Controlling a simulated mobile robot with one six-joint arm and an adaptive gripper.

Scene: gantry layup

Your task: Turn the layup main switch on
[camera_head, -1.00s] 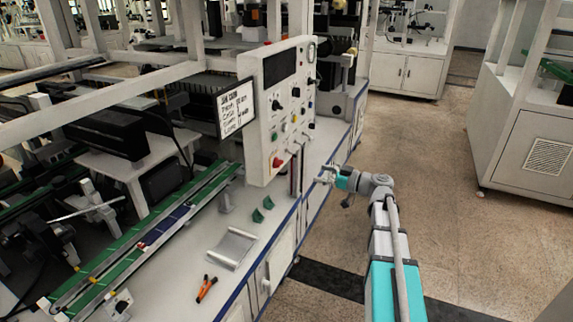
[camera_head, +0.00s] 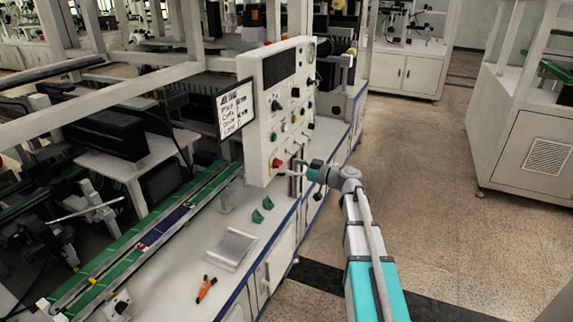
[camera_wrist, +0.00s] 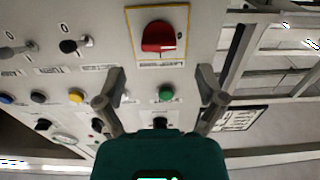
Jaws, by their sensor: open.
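The red main switch (camera_head: 277,161) is at the lower left of the grey control panel (camera_head: 258,120) in the head view. In the wrist view the red knob (camera_wrist: 160,36) sits on a square plate with a yellow border, at the top centre. A label beneath it is too blurred to read surely. My gripper (camera_head: 297,166) is in front of the panel's lower part, just right of the red switch. In the wrist view my gripper (camera_wrist: 162,82) is open and empty. Its fingers are apart and the red knob appears beyond and between their tips, not gripped.
A green button (camera_wrist: 166,92), a yellow button (camera_wrist: 76,96) and black knobs (camera_wrist: 76,45) are close by on the panel. A display board (camera_head: 235,108) hangs left of the panel. The bench (camera_head: 232,245) below holds small parts. The aisle floor right is clear.

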